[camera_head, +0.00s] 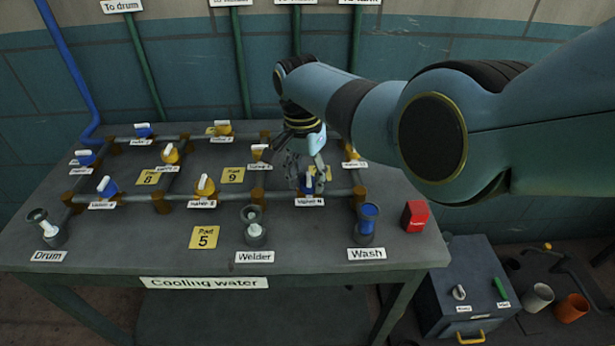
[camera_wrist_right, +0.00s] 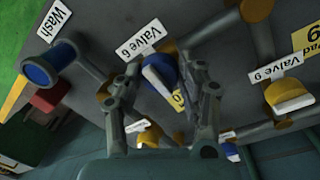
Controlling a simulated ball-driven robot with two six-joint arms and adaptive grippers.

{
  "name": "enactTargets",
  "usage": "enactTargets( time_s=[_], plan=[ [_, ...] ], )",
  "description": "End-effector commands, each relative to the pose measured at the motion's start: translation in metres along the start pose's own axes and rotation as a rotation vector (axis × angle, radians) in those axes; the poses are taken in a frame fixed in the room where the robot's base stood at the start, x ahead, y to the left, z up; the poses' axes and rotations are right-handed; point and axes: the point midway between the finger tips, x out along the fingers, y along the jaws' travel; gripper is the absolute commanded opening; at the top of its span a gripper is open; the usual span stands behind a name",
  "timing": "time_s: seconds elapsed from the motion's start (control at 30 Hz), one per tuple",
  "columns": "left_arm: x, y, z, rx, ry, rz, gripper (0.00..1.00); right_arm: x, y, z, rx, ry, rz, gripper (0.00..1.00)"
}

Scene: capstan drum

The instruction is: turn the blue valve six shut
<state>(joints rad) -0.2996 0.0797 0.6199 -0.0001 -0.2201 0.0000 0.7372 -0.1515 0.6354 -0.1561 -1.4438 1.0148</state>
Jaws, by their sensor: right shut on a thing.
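The blue valve six (camera_wrist_right: 165,70) has a blue body with a white lever and sits on a grey pipe beside its "Valve 6" label (camera_wrist_right: 140,38). In the head view its label (camera_head: 309,201) shows at the front right of the pipe grid, and the valve is mostly hidden behind the gripper fingers. My right gripper (camera_head: 311,180) reaches down over valve six. In the right wrist view its two fingers (camera_wrist_right: 163,92) stand on either side of the valve, shut on it. The lever lies slanted between them. My left gripper is not in view.
Yellow valve nine (camera_wrist_right: 289,95) is beside valve six. The blue-topped Wash outlet (camera_head: 367,220) and a red block (camera_head: 415,215) stand near the table's front right. The Welder outlet (camera_head: 254,228) is to the left. My right arm covers the back right.

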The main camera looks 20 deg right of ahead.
Motion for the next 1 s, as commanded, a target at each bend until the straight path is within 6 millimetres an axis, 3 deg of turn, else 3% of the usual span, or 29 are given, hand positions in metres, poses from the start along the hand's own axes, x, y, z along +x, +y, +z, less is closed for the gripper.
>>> enactTargets(
  time_s=[0.3, 0.33, 0.5, 0.8, 1.0],
  plan=[
    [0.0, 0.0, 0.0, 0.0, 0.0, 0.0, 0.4, -0.001, -0.001, -0.001, 0.002, 0.002, -0.003, 0.07],
    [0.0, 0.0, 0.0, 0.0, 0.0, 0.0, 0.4, -0.001, -0.001, -0.001, 0.002, 0.002, -0.003, 0.43],
    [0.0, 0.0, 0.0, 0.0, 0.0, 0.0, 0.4, -0.001, 0.0, -0.001, 0.001, 0.001, -0.002, 0.62],
    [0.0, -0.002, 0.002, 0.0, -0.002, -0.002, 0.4, -0.003, -0.001, -0.001, 0.001, 0.001, -0.002, 0.62],
    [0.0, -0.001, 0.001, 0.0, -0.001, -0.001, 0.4, -0.028, -0.001, 0.0, 0.001, 0.002, -0.005, 0.62]
  ],
)
